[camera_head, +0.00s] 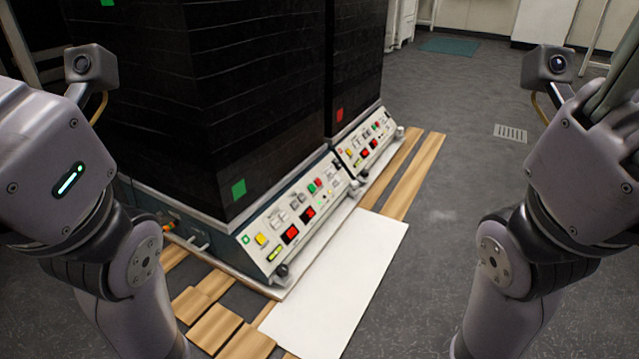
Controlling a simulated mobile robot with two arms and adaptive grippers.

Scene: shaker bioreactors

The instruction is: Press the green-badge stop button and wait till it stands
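The nearer shaker (190,120) is a tall black unit with a green square badge (239,189) low on its front corner. Its slanted pale control panel (270,222) carries a yellow button (261,239), red displays (290,233), and a small green button (312,188) beside a small red one (318,183). The labels are too small to read. My left and right wrists stand raised at the picture's sides, well apart from the panel. The fingers of both grippers are outside the picture.
A second black shaker (353,60) with a red badge (339,114) and a similar panel (367,143) stands behind. A white sheet (340,285) and wooden planks (414,175) lie on the floor in front. Grey floor (445,215) to the right is clear.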

